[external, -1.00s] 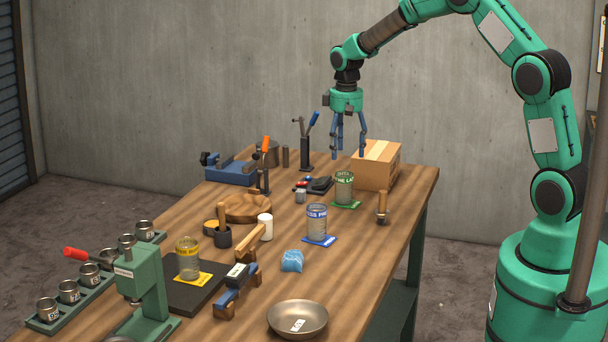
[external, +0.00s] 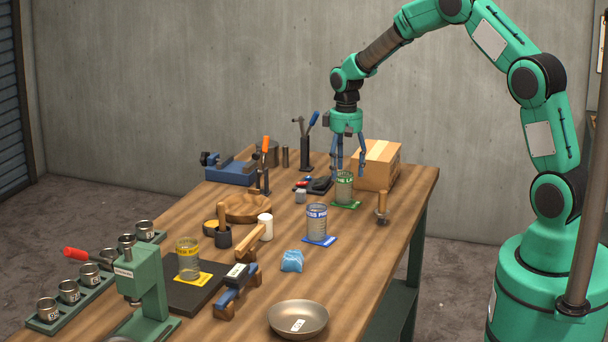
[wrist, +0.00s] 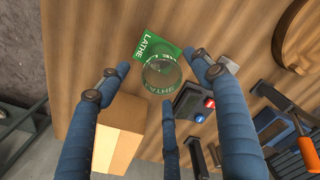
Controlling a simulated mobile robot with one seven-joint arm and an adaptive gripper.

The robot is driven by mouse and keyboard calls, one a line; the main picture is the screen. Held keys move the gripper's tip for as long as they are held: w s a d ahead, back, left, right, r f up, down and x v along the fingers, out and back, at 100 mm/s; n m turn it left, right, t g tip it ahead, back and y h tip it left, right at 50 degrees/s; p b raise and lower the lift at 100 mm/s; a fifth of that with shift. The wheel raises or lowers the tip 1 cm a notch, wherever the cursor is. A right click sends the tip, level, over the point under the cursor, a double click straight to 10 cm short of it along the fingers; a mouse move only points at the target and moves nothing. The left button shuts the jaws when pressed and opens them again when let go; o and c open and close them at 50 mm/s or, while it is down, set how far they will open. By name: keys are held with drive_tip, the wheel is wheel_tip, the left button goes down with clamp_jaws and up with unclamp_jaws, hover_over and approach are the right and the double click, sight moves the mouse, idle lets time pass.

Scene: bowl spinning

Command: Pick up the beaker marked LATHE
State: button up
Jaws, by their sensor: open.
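The beaker marked LATHE (external: 344,188) is clear with a green band and stands on a green card (external: 346,204) near the cardboard box. It also shows in the wrist view (wrist: 161,75), seen from above, with the word LATHE on the green card (wrist: 152,46). My gripper (external: 348,171) is open and points down, its blue fingers around and above the beaker's top. In the wrist view the three fingers (wrist: 160,85) spread around the beaker with nothing held between them. I cannot tell whether any finger touches the glass.
A cardboard box (external: 378,165) stands close behind the beaker, at right. A dark device with red and blue buttons (wrist: 196,100) lies beside it. A blue-banded beaker (external: 316,222) and a yellow-banded beaker (external: 188,258) stand nearer. A wooden-handled tool (external: 382,206) stands at the right edge.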

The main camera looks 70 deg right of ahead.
sight(344, 189)
drive_tip(key=shift+f, duration=1.25)
drive_tip(key=shift+f, duration=0.1)
drive_tip(key=shift+f+b, duration=0.65)
drive_tip(key=shift+f, duration=1.85)
drive_tip(key=c, duration=1.3)
drive_tip(key=shift+r+p, duration=0.75)
drive_tip(key=shift+r, duration=4.3)
